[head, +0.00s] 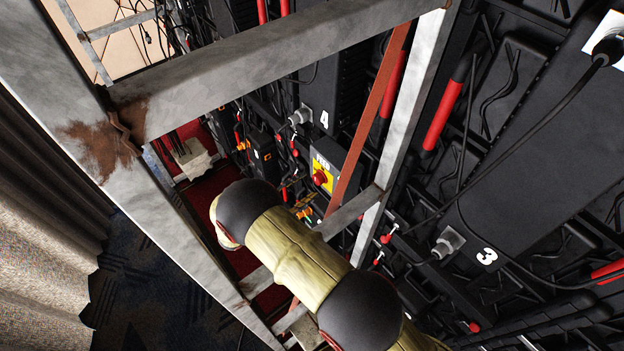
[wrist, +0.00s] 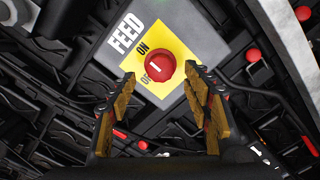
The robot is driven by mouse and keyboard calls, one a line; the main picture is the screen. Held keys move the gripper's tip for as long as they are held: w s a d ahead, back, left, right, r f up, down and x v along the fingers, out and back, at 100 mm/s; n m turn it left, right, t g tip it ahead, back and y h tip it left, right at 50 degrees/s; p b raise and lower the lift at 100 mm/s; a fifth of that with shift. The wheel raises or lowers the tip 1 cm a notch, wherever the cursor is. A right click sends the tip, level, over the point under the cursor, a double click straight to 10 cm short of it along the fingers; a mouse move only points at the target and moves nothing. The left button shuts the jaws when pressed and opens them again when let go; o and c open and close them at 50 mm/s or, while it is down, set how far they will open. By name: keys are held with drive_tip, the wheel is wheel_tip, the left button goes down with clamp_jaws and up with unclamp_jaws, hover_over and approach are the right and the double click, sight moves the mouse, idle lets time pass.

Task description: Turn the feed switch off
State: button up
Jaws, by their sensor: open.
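The feed switch (wrist: 160,74) is a round red knob with a white mark, on a yellow plate (wrist: 184,50) lettered ON and, partly hidden by the knob, OFF. The plate sits on a grey box (wrist: 112,50) labelled FEED. In the head view the knob (head: 320,178) shows small, just beyond my arm. My gripper (wrist: 160,82) is open, its two yellow-padded fingers below and to either side of the knob in the wrist view. I cannot tell whether either finger touches it. In the head view my gripper (head: 300,203) is mostly hidden behind my arm.
Grey metal frame beams (head: 270,65) cross in front of the wall, and my arm reaches through between them. A rust-red strap (head: 368,120) runs close to the switch. Black panels with cables and red handles (head: 443,115) fill the right. A curtain (head: 45,220) hangs at left.

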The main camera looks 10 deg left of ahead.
sight(315, 181)
drive_tip(key=shift+p+x, duration=0.45)
drive_tip(key=shift+x, duration=1.6)
drive_tip(key=shift+s, duration=0.1)
drive_tip(key=shift+c, duration=0.3)
drive_tip(key=shift+d, duration=0.1)
drive_tip(key=c, duration=1.1)
